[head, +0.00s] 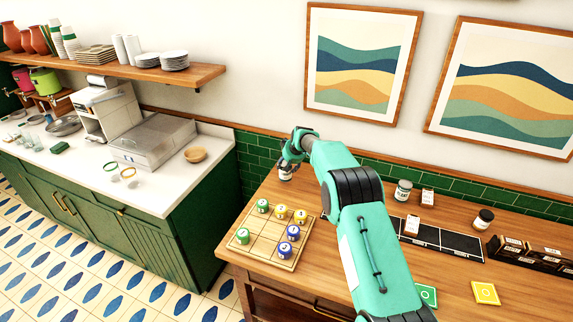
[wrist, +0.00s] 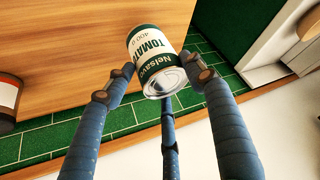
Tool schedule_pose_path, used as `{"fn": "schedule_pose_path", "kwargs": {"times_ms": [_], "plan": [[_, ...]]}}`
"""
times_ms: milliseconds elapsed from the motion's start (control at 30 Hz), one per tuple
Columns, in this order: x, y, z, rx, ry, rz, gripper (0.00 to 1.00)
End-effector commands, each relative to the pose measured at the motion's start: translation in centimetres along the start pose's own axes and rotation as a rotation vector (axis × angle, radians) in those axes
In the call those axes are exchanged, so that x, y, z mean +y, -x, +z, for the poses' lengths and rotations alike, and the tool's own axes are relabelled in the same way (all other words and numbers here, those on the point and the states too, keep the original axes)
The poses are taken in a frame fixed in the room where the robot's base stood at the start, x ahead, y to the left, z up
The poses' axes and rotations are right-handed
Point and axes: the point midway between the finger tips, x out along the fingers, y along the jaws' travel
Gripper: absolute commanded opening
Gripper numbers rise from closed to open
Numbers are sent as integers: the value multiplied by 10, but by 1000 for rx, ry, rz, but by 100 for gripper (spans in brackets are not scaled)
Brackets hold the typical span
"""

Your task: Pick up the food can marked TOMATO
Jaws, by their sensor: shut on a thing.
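The TOMATO can (wrist: 152,50) has a dark green and white label with "TOMATO", "Nelsavo" and "400 g" on it, and a silver end. My gripper (wrist: 160,78) is shut on it, with blue fingers around its sides in the wrist view. In the head view my gripper (head: 290,157) is at the back left of the wooden table, and the can (head: 286,173) shows partly below the fingers. I cannot tell whether the can touches the table.
A wooden board (head: 243,246) with several numbered green, yellow and blue pieces lies in front of my gripper. A green tiled wall (head: 257,160) is close behind. A white counter (head: 150,198) is at left.

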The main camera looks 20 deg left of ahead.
Motion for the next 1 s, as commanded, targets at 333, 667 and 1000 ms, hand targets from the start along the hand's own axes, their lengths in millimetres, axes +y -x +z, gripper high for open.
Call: {"fn": "schedule_pose_path", "kwargs": {"times_ms": [333, 667, 1000], "plan": [[-8, 24, 25, 1, 0, 0, 0], [-16, 46, 55, 2, 1, 1, 0], [-25, 70, 84, 2, 1, 1, 0]]}}
